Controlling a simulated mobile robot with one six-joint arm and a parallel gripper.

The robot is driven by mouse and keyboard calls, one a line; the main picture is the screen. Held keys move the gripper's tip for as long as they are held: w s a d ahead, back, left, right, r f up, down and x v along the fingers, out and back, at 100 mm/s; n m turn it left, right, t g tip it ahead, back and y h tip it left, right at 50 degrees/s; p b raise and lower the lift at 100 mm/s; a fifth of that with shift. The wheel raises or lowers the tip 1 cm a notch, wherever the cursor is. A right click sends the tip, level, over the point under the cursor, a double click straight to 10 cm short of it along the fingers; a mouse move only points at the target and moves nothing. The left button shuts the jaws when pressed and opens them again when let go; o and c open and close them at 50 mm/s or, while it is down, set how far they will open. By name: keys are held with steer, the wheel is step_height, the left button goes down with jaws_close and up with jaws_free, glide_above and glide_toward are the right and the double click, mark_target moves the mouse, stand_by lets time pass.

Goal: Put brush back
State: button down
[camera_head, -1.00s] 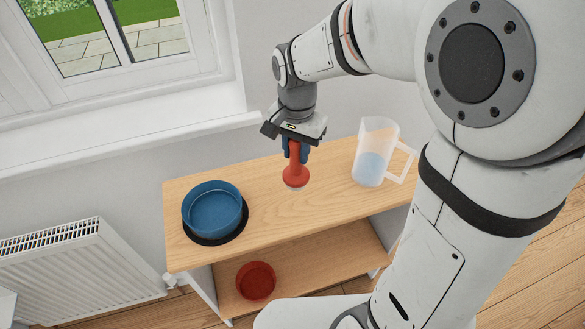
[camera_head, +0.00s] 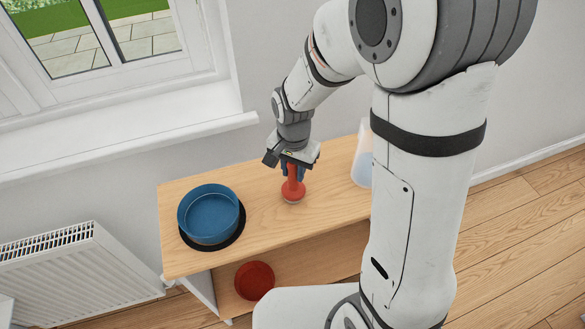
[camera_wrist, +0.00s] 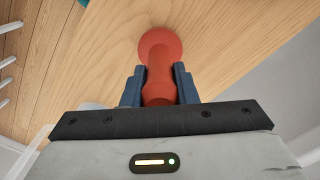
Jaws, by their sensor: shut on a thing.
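The red brush (camera_head: 292,190) has a slim handle and a round head with a pale underside. My gripper (camera_head: 293,172) is shut on its handle from above. The brush is upright, head down, at the wooden shelf top; I cannot tell whether its head touches the surface. In the wrist view the brush (camera_wrist: 160,60) sits between the two blue fingers (camera_wrist: 160,85), its round head pointing away from my gripper.
A blue round pan (camera_head: 209,214) stands on a black mat (camera_head: 232,240) at the left of the shelf top (camera_head: 270,222). A clear jug (camera_head: 361,160) at the right is partly hidden by my arm. A red bowl (camera_head: 254,280) sits on the lower shelf. A radiator (camera_head: 75,270) stands left.

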steer(key=c, duration=1.6)
jaws_free()
steer(key=shift+f, duration=0.15)
steer(key=o, duration=0.5)
steer(key=shift+c, duration=0.2)
step_height(320, 180, up, 12)
steer(key=shift+s+r, duration=0.1)
steer(key=shift+r, duration=0.15)
steer(key=s+d+r+n+t, duration=0.3)
steer(key=s+d+n, duration=0.2)
steer(key=s+d, duration=0.7)
steer(key=shift+s+d+n, duration=0.15)
steer(key=shift+s+n, duration=0.1)
steer(key=shift+n, duration=0.15)
steer(key=shift+r, duration=0.15)
